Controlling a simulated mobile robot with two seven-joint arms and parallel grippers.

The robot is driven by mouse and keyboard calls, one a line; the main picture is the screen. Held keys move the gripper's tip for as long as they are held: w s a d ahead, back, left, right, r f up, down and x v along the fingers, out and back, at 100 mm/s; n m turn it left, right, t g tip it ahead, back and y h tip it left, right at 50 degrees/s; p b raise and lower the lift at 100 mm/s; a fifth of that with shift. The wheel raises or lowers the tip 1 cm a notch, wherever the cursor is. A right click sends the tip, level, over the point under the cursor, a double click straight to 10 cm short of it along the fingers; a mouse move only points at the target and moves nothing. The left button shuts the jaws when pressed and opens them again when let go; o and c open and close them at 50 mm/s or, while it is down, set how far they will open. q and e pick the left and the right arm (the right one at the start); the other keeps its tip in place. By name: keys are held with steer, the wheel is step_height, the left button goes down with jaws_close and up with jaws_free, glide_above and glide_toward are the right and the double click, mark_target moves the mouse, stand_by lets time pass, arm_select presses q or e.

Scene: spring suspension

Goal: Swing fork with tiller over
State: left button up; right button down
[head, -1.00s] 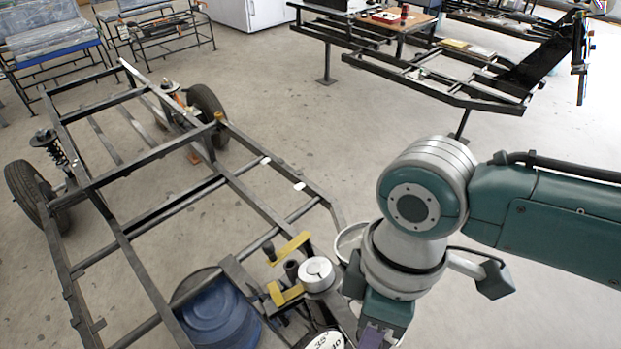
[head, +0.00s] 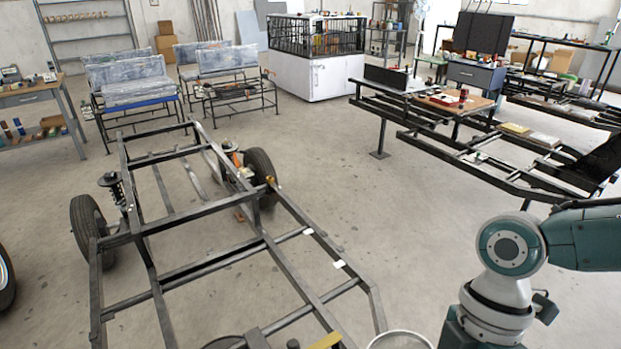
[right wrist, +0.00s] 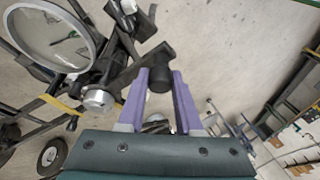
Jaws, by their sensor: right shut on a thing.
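In the right wrist view, my right gripper (right wrist: 160,92) has two purple fingers closed on the black tiller grip (right wrist: 160,78). A dark tiller bar (right wrist: 128,76) runs left from the grip toward a silver hub cap (right wrist: 98,100). A yellow bar (right wrist: 62,105) lies beside the hub. In the head view only the end of a yellow bar (head: 325,341) shows at the bottom edge; the hub and tiller are below the picture. My right arm comes in at the lower right there, with its gripper cut off. My left gripper is not in view.
A dark chassis frame (head: 206,272) on wheels (head: 92,232) fills the left and middle. A round rimmed disc (right wrist: 54,38) is close left of the tiller. A second black frame (head: 480,158) stands at right. Seats (head: 130,90) stand behind. The floor between the frames is clear.

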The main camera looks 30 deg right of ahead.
steer(key=shift+w+d, duration=0.1)
steer(key=shift+d, duration=0.1)
stand_by(0.3)
steer(key=c, duration=0.6)
jaws_free()
steer(key=v, duration=1)
steer(key=shift+a+f, duration=0.1)
